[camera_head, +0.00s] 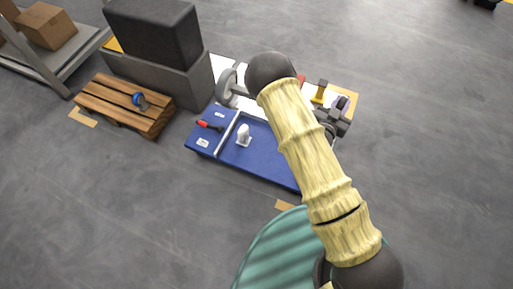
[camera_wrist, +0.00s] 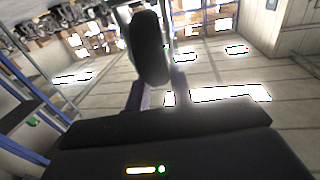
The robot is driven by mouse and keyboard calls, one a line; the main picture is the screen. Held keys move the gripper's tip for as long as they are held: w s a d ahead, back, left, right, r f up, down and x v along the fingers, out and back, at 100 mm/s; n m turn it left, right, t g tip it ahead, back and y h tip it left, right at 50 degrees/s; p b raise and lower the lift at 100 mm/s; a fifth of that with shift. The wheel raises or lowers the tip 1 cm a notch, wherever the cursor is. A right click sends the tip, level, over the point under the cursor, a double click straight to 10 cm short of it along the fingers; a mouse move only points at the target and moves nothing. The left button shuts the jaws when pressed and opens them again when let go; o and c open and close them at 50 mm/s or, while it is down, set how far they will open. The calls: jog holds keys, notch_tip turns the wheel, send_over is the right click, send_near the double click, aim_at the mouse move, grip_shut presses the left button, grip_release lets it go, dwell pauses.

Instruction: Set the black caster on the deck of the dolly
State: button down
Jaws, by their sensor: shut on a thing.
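My gripper (camera_wrist: 158,97) is shut on the black caster (camera_wrist: 150,48) in the wrist view. The caster's dark wheel stands up beyond the fingers, its lower part between them. In the head view my arm covers much of the middle, and I cannot clearly make out the gripper or the held caster. A low wooden slatted platform (camera_head: 105,97), which looks like the dolly, stands at the left. A blue caster (camera_head: 139,100) sits on its right part. The held caster is apart from any surface in the wrist view.
A blue panelled surface (camera_head: 262,160) carries a white caster (camera_head: 243,135) and a red-handled tool (camera_head: 209,125). A grey wheel (camera_head: 227,86) stands behind it. A dark block on a grey base (camera_head: 181,88) borders the platform. Shelving with a box (camera_head: 46,26) is farther left.

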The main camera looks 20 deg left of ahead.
jog(key=s+a+f+n+y+b, duration=0.1)
jog(key=s+a+f+b, duration=0.2)
jog(key=a+f, duration=0.6)
jog(key=s+a+f+y+b, duration=0.1)
jog(key=s+a+f+b, duration=0.3)
jog(key=a+f, duration=0.4)
jog(key=s+a, duration=0.1)
jog(key=a, duration=0.3)
jog(key=shift+s+a+f+n+t+y, duration=0.25)
jog(key=shift+s+f+n+t+y, duration=0.05)
jog(key=shift+s+f+n+y, duration=0.1)
jog(key=shift+f+b, duration=1.45)
jog(key=shift+f, duration=1)
jog(key=shift+f+b, duration=1.55)
jog(key=shift+f, duration=0.95)
